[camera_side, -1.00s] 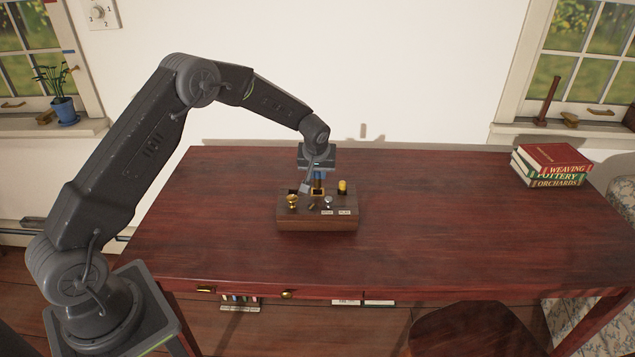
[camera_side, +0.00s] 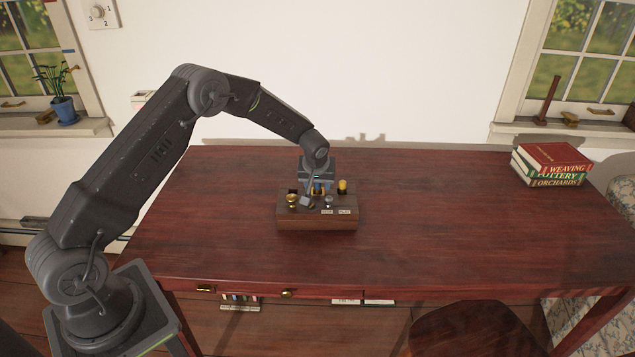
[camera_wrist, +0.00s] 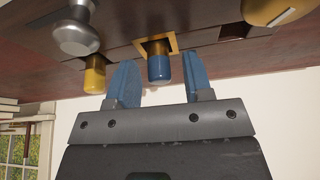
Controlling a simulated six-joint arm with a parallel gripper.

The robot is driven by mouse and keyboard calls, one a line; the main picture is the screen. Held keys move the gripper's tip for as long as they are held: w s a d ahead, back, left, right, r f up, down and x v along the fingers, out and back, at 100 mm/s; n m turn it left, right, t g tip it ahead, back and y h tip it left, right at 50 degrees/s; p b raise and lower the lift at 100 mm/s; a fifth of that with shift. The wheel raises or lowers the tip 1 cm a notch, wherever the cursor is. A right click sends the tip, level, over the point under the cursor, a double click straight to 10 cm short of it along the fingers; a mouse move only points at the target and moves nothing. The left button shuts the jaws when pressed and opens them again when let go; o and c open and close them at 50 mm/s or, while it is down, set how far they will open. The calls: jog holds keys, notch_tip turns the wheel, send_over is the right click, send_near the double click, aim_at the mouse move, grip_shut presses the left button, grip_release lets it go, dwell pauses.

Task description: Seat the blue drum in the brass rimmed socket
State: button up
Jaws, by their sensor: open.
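The blue drum (camera_wrist: 159,68) stands in the brass rimmed socket (camera_wrist: 173,43) in the wrist view, its inner end within the square rim. I cannot tell how deep it sits. My gripper (camera_wrist: 158,75) is open, with one blue finger on each side of the drum and a visible gap to each. In the side view my gripper (camera_side: 318,186) is low over the back of the wooden block (camera_side: 316,224) and largely hides the drum and the socket.
A yellow peg (camera_side: 342,186) stands right of my gripper on the block. A brass cup-shaped knob (camera_side: 292,200) and a silver knob (camera_side: 328,201) stand at its front. Books (camera_side: 548,165) lie at the table's (camera_side: 450,230) far right; the table between is clear.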

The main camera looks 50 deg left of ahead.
jog(key=s+d+r+m, duration=0.1)
jog(key=s+d+r, duration=0.25)
jog(key=r, duration=0.65)
jog(key=s+d+r, duration=0.2)
jog(key=s+r, duration=0.3)
jog(key=r, duration=0.4)
jog(key=s+d+r+m+t+h, duration=0.1)
jog(key=s+d+r+m, duration=0.25)
jog(key=s+r, duration=0.55)
jog(key=s+d+m+h, duration=0.1)
jog(key=s+d+m, duration=0.1)
jog(key=s, duration=0.7)
jog(key=s+d+m+t+h, duration=0.1)
jog(key=s+d+m, duration=0.1)
jog(key=s, duration=0.8)
jog(key=shift+s+d+f, duration=0.2)
jog(key=shift+d, duration=0.35)
jog(key=shift+o, duration=0.2)
